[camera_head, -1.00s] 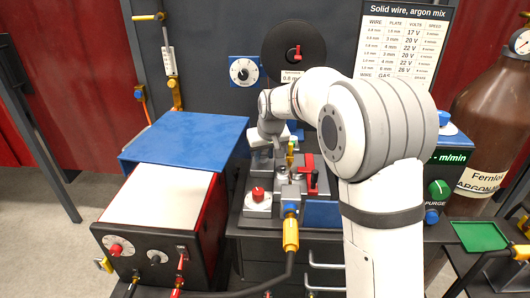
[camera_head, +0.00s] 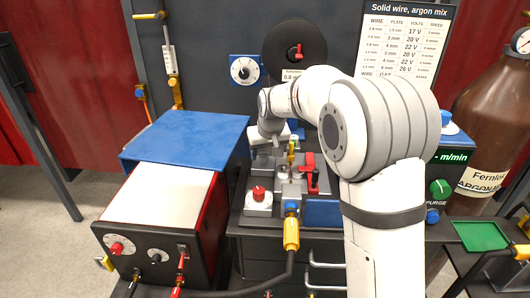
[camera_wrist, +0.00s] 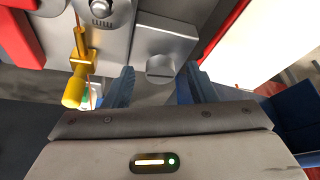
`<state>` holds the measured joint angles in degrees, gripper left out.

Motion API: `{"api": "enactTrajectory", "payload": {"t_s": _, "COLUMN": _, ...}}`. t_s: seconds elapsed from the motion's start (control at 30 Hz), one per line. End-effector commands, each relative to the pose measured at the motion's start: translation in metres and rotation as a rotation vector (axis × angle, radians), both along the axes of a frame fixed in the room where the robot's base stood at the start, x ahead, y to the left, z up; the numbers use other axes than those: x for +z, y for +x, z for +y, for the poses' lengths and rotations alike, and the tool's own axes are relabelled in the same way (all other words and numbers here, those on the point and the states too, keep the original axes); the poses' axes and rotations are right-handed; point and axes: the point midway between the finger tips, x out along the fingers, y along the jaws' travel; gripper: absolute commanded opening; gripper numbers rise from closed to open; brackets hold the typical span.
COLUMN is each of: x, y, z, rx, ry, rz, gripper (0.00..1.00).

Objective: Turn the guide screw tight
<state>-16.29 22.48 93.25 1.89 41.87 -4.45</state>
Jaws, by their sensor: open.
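In the wrist view a round, silver slotted screw head (camera_wrist: 160,68), which looks like the guide screw, sits on the face of a grey metal block (camera_wrist: 165,38). My gripper (camera_wrist: 155,86) has its two blue fingers spread wide, one on each side of the screw head's line. The screw is between and just beyond the fingertips, with no visible contact. In the head view my gripper (camera_head: 268,140) is small, over the back left of the wire feed unit (camera_head: 250,222). The screw cannot be made out there.
A brass fitting (camera_wrist: 78,62) stands left of the fingers in the wrist view. In the head view, a red lever (camera_head: 310,170) and a red knob (camera_head: 258,193) stand close by on the feed unit. A blue-topped welder box (camera_head: 185,140) is at left.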

Motion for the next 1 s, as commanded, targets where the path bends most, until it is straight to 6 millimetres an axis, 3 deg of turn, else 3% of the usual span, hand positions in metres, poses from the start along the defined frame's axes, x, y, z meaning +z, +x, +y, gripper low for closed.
{"api": "enactTrajectory", "payload": {"t_s": 0.4, "x": 0.06, "y": -0.022, "z": -0.008, "rx": 0.0, "ry": 0.001, "rz": -0.005, "gripper": 0.52}}
{"api": "enactTrajectory", "payload": {"t_s": 0.9, "x": 0.07, "y": -0.027, "z": -0.01, "rx": 0.0, "ry": 0.001, "rz": -0.002, "gripper": 0.52}}
{"api": "enactTrajectory", "payload": {"t_s": 1.0, "x": 0.074, "y": -0.041, "z": -0.024, "rx": -0.018, "ry": -0.002, "rz": 0.005, "gripper": 0.52}}
